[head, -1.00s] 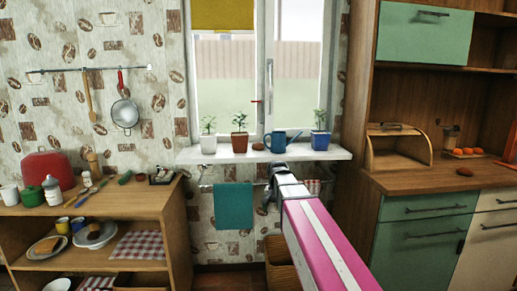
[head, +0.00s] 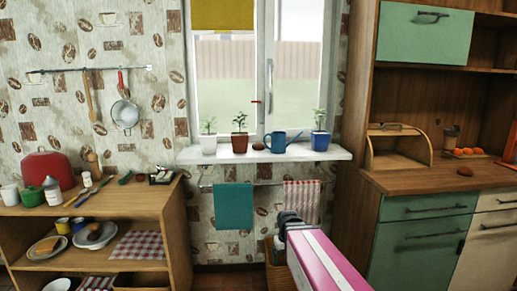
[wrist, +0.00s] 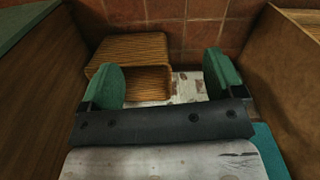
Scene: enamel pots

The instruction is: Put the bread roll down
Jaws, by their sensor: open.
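My gripper (head: 283,218) is low in front of the wall below the windowsill, in the head view. In the wrist view, its two green fingers (wrist: 163,75) stand wide apart with nothing held between them. A small brown roll-like lump (head: 258,146) lies on the windowsill between the red pot and the blue watering can.
A teal towel (head: 233,205) and a checked towel (head: 301,198) hang under the windowsill (head: 225,155). The wooden counter (head: 410,183) bounds the right, a crowded shelf unit (head: 177,235) the left.

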